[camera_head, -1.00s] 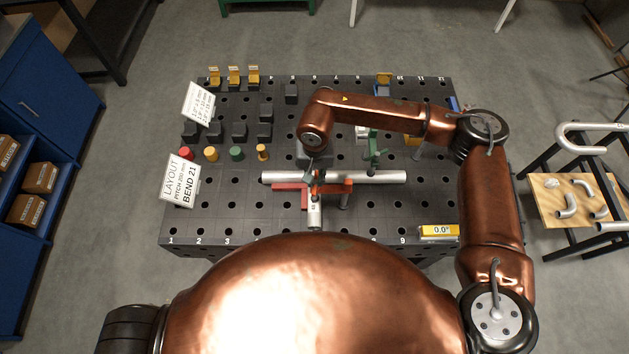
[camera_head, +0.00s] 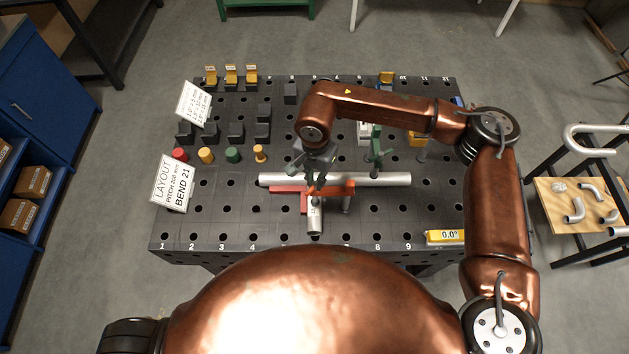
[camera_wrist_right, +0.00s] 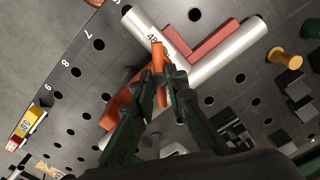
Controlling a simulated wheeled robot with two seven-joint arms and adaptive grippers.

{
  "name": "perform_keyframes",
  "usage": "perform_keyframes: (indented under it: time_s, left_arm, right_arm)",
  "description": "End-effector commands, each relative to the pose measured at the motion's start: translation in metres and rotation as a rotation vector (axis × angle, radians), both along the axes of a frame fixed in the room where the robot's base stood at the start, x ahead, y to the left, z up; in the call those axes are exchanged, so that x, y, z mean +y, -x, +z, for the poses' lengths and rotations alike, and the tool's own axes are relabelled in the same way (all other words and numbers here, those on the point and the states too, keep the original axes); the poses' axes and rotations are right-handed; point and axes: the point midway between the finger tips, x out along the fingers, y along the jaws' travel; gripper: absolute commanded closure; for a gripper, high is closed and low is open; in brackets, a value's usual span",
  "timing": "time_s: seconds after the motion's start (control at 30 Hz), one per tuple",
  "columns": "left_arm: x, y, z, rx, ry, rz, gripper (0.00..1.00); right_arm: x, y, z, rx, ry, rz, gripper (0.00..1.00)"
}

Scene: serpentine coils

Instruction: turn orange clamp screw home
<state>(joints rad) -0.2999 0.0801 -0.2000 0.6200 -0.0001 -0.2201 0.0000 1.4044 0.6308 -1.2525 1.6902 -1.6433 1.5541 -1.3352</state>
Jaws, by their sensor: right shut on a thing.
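The orange clamp (camera_head: 340,190) lies by the crossing of a long silver pipe (camera_head: 385,179) and a short pipe stub (camera_head: 314,218). In the right wrist view its orange arm (camera_wrist_right: 117,108) runs out to the left of my fingers. My right gripper (camera_head: 316,184) is at the clamp's left end, above the pipes. In the right wrist view its dark green fingers (camera_wrist_right: 164,82) are shut on an upright orange piece (camera_wrist_right: 158,60), which looks like the clamp screw. The screw's lower end is hidden. My left gripper is not in view.
A red block (camera_head: 288,188) lies against the long pipe. A green clamp (camera_head: 376,148) stands behind the pipe's right part. Colored pegs (camera_head: 233,154) and dark blocks stand at the left of the perforated table (camera_head: 220,225). A yellow 0.0° display (camera_head: 444,237) sits at the front right.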

Motion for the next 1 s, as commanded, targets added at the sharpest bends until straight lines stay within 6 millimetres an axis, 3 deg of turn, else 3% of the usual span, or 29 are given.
perform_keyframes:
  time_s: [1.0]
  left_arm:
    - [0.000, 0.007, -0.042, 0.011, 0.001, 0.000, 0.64]
  right_arm:
    - [0.000, -0.001, 0.000, -0.003, -0.003, -0.496, 1.00]
